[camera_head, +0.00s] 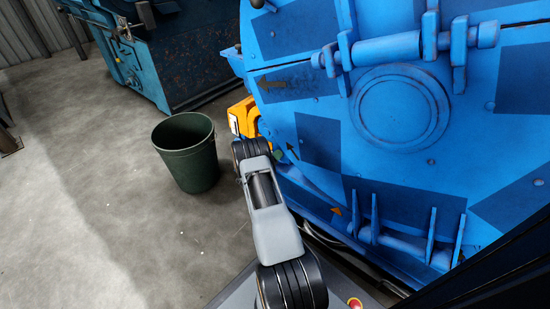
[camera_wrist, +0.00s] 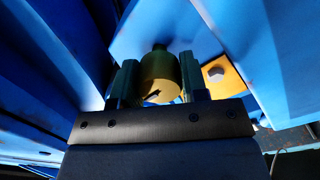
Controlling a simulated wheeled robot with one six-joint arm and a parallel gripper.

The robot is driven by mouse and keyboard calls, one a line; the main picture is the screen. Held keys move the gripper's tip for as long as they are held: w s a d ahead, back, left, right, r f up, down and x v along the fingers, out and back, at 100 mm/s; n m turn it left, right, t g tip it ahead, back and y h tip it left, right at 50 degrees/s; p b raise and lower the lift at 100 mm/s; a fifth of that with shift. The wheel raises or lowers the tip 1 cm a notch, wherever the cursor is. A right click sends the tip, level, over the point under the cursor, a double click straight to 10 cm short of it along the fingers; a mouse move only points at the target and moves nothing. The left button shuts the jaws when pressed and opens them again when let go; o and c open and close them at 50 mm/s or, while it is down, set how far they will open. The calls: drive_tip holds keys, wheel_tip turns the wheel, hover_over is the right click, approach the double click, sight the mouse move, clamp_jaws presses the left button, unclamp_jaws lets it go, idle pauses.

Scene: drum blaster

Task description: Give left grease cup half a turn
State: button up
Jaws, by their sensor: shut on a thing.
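In the wrist view a round brass-yellow grease cup (camera_wrist: 161,72) with a dark arrow-like mark on its face sits against a blue plate. My gripper (camera_wrist: 158,80) has one dark green finger on each side of it and is shut on it. The wrist view alone does not show whether this is the left cup. In the head view my arm reaches to the lower left side of the blue drum blaster (camera_head: 390,150). My gripper there is mostly hidden behind the arm, and the cup cannot be made out.
A yellow part (camera_head: 243,116) sits at the machine's left edge, close to my arm; a yellow part also shows right of the cup in the wrist view (camera_wrist: 224,76). A dark green bin (camera_head: 187,153) stands on the floor left of my arm. Open concrete floor lies further left.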

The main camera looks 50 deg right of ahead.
drive_tip(key=shift+m, duration=0.4)
